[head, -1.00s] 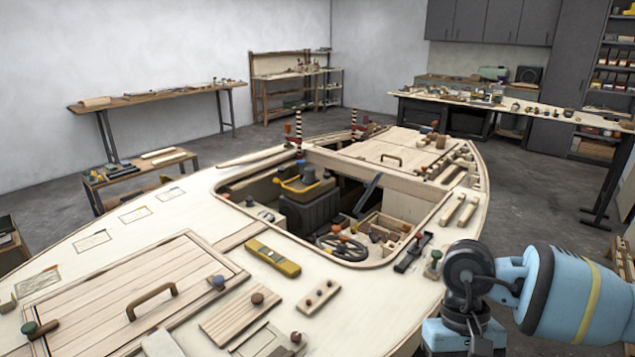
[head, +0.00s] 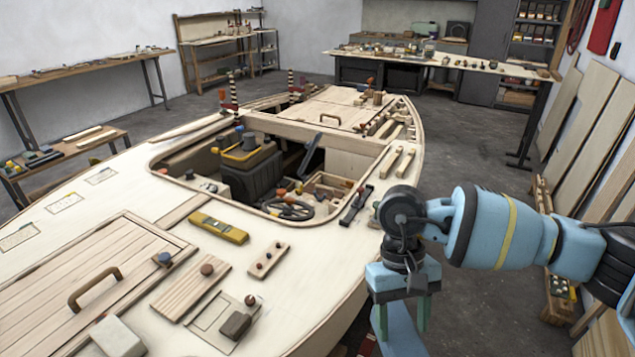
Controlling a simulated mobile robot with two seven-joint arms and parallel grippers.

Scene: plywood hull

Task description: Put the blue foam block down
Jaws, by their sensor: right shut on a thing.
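My right gripper (head: 403,318) hangs at the lower middle right, pointing down, just off the right edge of the hull deck. Its two green fingers are shut on a light blue piece, the blue foam block (head: 402,338). The block's lower end is cut off by the bottom of the picture. Whether anything lies directly under it is hidden. My left gripper is out of view.
The pale plywood deck (head: 105,211) holds a yellow level (head: 219,227), a slotted plank (head: 192,288), a dark block (head: 235,325) and a grey-white block (head: 117,337). The open cockpit holds a black wheel (head: 288,209). Bare deck lies near the front right edge.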

